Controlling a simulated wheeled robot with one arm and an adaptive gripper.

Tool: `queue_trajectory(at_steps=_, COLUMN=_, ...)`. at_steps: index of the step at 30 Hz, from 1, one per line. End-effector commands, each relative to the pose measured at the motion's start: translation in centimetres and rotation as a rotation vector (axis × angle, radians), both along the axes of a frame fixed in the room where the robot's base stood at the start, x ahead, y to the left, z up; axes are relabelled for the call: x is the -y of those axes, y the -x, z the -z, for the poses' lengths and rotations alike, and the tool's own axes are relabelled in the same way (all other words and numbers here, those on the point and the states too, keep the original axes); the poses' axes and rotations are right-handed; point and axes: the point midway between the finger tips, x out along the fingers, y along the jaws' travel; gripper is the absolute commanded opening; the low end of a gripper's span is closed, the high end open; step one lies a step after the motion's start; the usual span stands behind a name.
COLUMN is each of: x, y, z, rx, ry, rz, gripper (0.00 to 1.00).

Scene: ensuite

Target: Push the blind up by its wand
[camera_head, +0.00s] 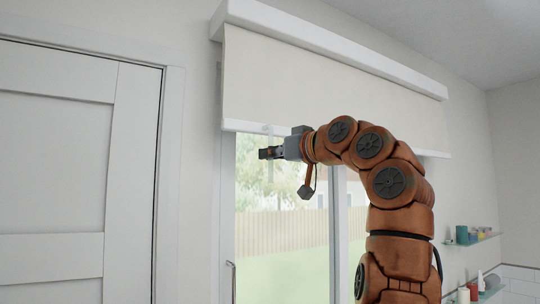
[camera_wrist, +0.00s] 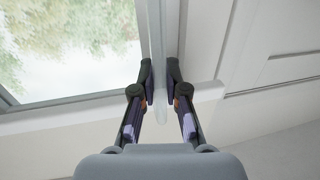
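The cream blind (camera_head: 330,85) hangs partly lowered over the upper part of the window, its white bottom bar (camera_head: 240,126) level. My gripper (camera_head: 268,153) is just below that bar, near the window's left side, pointing left. In the wrist view, the pale wand (camera_wrist: 158,40) runs down between the fingertips of my gripper (camera_wrist: 160,80), and its rounded lower end shows just past them. The fingers are close together with the wand filling the narrow gap, so they look shut on it.
A white panelled door (camera_head: 60,160) is at the left. The window glass (camera_head: 280,220) lies below the blind. A glass shelf (camera_head: 470,240) with small bottles and jars is at the lower right, behind my arm. The blind's white top casing (camera_head: 330,42) is above.

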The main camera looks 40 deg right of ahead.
Motion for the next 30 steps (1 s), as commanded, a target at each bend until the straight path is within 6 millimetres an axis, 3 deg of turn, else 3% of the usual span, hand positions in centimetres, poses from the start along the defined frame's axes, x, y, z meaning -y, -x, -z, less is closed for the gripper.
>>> queue_trajectory(at_steps=7, x=-0.1, y=0.0, z=0.0, rx=0.000, ry=0.000, rz=-0.001, gripper=0.38)
queue_trajectory(at_steps=20, x=0.0, y=0.6, z=-0.1, rx=0.004, ry=0.000, rz=-0.002, gripper=0.38)
queue_trajectory(at_steps=26, x=0.1, y=2.5, z=-0.1, rx=0.002, ry=0.002, rz=-0.003, gripper=0.38)
queue_trajectory(at_steps=30, x=0.3, y=5.1, z=-0.2, rx=0.005, ry=0.001, rz=-0.002, gripper=0.38)
